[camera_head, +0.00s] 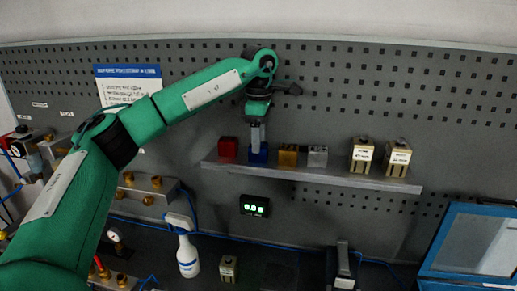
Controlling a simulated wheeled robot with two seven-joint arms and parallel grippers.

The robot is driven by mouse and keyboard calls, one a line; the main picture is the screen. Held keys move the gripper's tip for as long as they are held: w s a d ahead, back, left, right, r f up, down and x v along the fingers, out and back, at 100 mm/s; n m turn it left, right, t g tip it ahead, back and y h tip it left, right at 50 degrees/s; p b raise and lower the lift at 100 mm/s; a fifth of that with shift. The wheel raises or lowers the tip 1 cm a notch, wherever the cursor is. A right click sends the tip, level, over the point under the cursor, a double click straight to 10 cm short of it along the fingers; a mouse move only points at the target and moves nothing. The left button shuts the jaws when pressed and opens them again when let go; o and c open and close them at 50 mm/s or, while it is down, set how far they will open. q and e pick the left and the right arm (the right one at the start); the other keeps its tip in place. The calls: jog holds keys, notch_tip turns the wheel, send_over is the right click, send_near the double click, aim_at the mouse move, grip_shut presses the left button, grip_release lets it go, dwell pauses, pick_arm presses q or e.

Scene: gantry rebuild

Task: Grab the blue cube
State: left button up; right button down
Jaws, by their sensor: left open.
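The blue cube (258,156) sits on the grey wall shelf, between a red cube (228,148) on its left and a gold-coloured cube (288,156) on its right. My left gripper (257,146) hangs down from the green arm directly over the blue cube. Its fingers are open and reach down to the cube, covering part of it. I cannot tell whether they touch it. My right gripper does not show.
The shelf (350,180) also holds a silver cube (318,156) and two brass-coloured labelled blocks (361,155) (397,158). Below are a lit green display (254,206), a spray bottle (187,254) and a blue-framed case (470,245). A pegboard stands behind.

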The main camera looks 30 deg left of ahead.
pick_arm(q)
jog(key=shift+w+a+f+p, duration=0.15)
jog(key=shift+f+p, duration=0.5)
jog(key=shift+f, duration=1.05)
jog(key=c, duration=1.2)
jog(key=shift+r, duration=0.1)
